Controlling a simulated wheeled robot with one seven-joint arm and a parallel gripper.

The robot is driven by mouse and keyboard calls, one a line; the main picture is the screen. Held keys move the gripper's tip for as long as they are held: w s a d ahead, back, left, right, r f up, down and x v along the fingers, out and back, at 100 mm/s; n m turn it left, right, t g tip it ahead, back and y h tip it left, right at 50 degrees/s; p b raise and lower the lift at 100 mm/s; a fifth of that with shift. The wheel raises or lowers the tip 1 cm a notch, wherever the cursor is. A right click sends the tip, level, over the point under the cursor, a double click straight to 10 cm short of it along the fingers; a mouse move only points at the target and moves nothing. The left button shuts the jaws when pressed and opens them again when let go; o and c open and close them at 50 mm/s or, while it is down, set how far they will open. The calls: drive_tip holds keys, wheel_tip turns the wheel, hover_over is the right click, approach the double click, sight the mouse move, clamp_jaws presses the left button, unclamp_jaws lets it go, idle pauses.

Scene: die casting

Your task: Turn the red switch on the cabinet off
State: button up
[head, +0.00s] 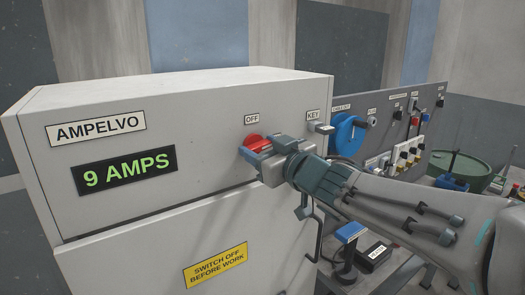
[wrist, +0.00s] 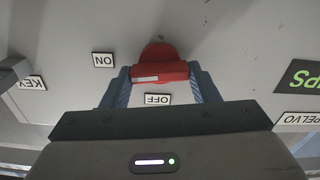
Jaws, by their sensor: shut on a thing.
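The grey cabinet (head: 215,140) carries a red switch (head: 254,141) on its upper front, below an OFF label (head: 252,119). My gripper (head: 262,153) is at the switch, with its blue fingers on the red handle. In the wrist view, which is upside down, the red switch (wrist: 160,70) sits between both fingers and its bar spans from one to the other. A white mark on the bar lies toward its left end, the side of the ON label (wrist: 103,60). The OFF label (wrist: 157,99) is below the bar there. The cabinet's display (head: 125,170) reads 9 AMPS.
A key switch (head: 321,128) under a KEY label stands out right of the red switch, close to my gripper. A yellow SWITCH OFF BEFORE WORK sign (head: 215,264) is lower on the cabinet.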

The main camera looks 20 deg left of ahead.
drive_tip(key=n+b, duration=0.2)
drive_tip(key=n, duration=0.2)
drive_tip(key=shift+f, duration=0.15)
drive_tip(key=n+b, duration=0.1)
drive_tip(key=n, duration=0.3)
drive_tip(key=shift+s+b, duration=0.1)
drive_tip(key=shift+b, duration=0.3)
drive_tip(key=n+b, duration=0.1)
drive_tip(key=n, duration=0.2)
drive_tip(key=shift+f+n+b, duration=0.15)
drive_tip(key=shift+n+b, duration=0.15)
drive_tip(key=shift+b, duration=0.05)
drive_tip(key=shift+a+n+b, duration=0.1)
drive_tip(key=shift+n+b, duration=0.85)
drive_tip(key=shift+n, duration=1.35)
drive_tip(key=o, duration=1)
drive_tip(key=shift+s, duration=0.1)
